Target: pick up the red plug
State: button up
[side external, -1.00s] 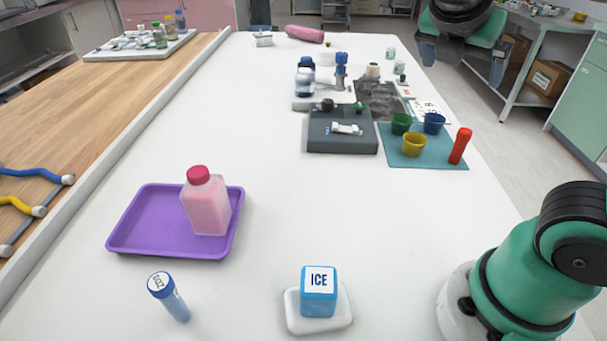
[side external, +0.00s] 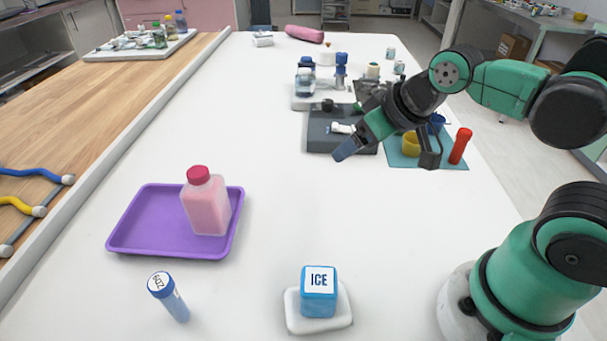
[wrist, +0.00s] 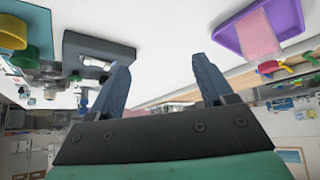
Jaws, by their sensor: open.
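A red cylinder (side external: 460,146), the thing that best fits the red plug, stands slightly tilted at the right edge of the teal mat (side external: 442,164). I cannot make it out in the wrist view. My gripper (side external: 387,156) is open and empty, raised above the table, left of the red cylinder in the side view. Its two fingers are spread apart in the wrist view (wrist: 162,72). A yellow cup (side external: 411,144) and a blue cup (side external: 436,120) show partly behind my arm.
A dark grey block (side external: 322,138) with a white piece lies behind my gripper. A purple tray (side external: 145,220) holds a pink bottle (side external: 207,205) with a red cap. A blue ICE cube (side external: 319,298) and a blue tube (side external: 170,297) are in front. The table's middle is clear.

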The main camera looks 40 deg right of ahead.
dwell(0.3)
jog(key=m+g+h, duration=0.1)
jog(key=m+g, duration=0.5)
send_over(465, 130)
jog(key=w+a, duration=0.4)
jog(key=a, duration=0.2)
notch_tip(465, 130, down, 2)
jog(key=shift+m+g+y, duration=0.4)
jog(key=shift+m+g, duration=0.1)
jog(key=s+d, duration=0.1)
jog(key=d, duration=0.1)
jog(key=s+d+f, duration=0.2)
jog(key=d, duration=0.1)
jog(key=shift+s+d+f, duration=0.2)
jog(key=shift+s+d, duration=0.15)
jog(key=shift+s, duration=0.05)
jog(key=shift+s+d+f, duration=0.15)
jog(key=shift+d+f, duration=0.05)
jog(key=shift+f, duration=2.7)
